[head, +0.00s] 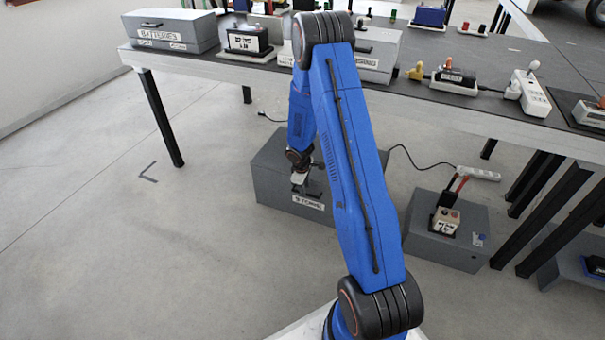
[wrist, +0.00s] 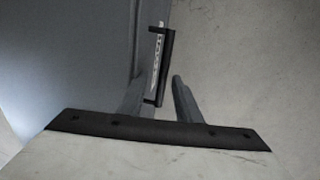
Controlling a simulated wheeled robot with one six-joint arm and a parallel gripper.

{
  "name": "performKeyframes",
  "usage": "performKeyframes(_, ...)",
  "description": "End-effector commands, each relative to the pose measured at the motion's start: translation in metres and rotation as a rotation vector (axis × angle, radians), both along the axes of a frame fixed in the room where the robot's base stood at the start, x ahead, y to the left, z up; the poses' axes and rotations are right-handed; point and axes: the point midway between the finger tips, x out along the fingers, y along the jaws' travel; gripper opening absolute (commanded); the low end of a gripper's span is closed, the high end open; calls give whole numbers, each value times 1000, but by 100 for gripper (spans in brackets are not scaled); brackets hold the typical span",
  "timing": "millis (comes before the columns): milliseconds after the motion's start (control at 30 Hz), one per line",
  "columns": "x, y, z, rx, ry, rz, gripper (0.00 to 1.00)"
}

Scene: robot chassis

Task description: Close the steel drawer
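A grey steel box with a white front label (head: 308,203), seemingly the drawer unit, stands on the floor under the bench; its side (head: 272,170) shows left of my arm. My gripper (head: 302,184) is low in front of its label. Whether the fingers touch the handle is unclear. My arm hides part of the box, and how far the drawer stands out cannot be told.
The bench (head: 440,100) stands above the box, with battery boxes and devices on it. A smaller grey box (head: 445,240) with a red-handled item on top stands to the right. A cable and power strip (head: 478,173) lie behind. The floor at left (head: 130,240) is clear.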

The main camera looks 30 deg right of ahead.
Motion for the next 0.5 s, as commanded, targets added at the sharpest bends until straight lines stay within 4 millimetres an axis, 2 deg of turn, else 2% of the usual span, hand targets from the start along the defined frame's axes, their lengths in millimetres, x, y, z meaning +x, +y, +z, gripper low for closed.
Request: performKeyframes(500, -9, 14, 84, 0, -4, 1, 31)
